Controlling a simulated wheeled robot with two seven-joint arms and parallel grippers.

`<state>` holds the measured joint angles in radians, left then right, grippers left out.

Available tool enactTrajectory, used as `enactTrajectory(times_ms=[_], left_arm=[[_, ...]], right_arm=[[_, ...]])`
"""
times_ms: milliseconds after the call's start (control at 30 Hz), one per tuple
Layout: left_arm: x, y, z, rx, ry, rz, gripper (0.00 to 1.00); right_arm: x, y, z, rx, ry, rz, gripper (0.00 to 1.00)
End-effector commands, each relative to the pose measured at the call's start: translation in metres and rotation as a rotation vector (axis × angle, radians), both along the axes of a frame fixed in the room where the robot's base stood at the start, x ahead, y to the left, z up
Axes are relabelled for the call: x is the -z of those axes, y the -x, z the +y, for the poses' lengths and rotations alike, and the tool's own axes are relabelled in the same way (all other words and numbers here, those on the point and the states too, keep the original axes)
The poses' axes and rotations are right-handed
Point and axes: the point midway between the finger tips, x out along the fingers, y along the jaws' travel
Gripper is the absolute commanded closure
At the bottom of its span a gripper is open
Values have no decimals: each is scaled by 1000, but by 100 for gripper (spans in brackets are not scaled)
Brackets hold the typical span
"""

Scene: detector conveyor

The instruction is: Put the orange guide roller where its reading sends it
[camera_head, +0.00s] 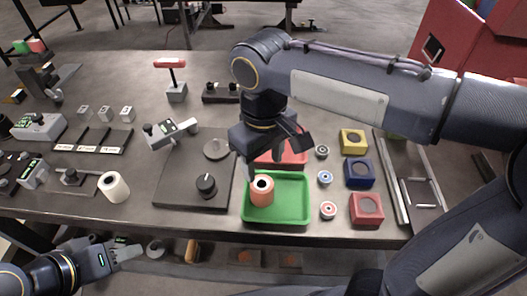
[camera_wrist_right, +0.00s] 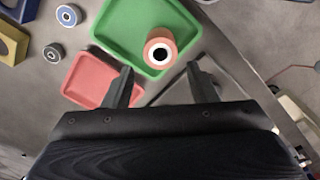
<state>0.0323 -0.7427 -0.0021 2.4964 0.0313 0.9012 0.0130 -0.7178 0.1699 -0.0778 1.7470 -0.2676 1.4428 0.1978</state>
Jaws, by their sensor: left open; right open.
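The orange guide roller (camera_head: 262,190) stands in the green tray (camera_head: 290,220), near the tray's left side. It also shows in the right wrist view (camera_wrist_right: 160,48), beyond the fingertips, with its dark bore facing the camera. My right gripper (camera_head: 250,168) is above the trays, close to the roller; its fingers (camera_wrist_right: 160,76) are open with nothing between them. My left gripper (camera_head: 130,252) is open and empty at the front left, low by the table's front edge. A red tray (camera_head: 290,158) lies behind the green one, partly hidden by my right gripper. I cannot make out any reading.
A dark plate with a black knob (camera_head: 206,186) lies left of the green tray. A white roller (camera_head: 114,187) stands further left. Yellow (camera_head: 353,141), blue (camera_head: 359,173) and red (camera_head: 366,209) blocks stand right, beside small discs (camera_head: 325,178). A red-handled device (camera_head: 170,64) stands behind.

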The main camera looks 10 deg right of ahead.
Motion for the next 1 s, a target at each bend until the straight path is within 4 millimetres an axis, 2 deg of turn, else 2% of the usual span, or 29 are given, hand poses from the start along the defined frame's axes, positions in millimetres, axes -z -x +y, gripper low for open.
enactTrajectory(times_ms=[100, 300, 367, 433, 600, 700, 833, 1000], left_arm=[[-1, 0, 0, 0, 0, 0, 57], [-2, 0, 0, 0, 0, 0, 57], [-1, 0, 0, 0, 0, 0, 57], [-1, 0, 0, 0, 0, 0, 57], [-1, 0, 0, 0, 0, 0, 57], [-2, 0, 0, 0, 0, 0, 57], [-2, 0, 0, 0, 0, 0, 57], [-2, 0, 0, 0, 0, 0, 57]], right_arm=[[-11, 0, 0, -1, 0, -1, 47], [-14, 1, -2, 3, -3, 1, 47], [-13, 2, -9, 18, -22, -3, 47], [-10, 7, -26, 58, -70, -10, 47], [12, 41, -83, 245, -263, -83, 47], [29, 65, -105, 374, -362, -163, 47], [50, 89, -120, 518, -441, -271, 47], [67, 104, -126, 621, -477, -357, 47]])
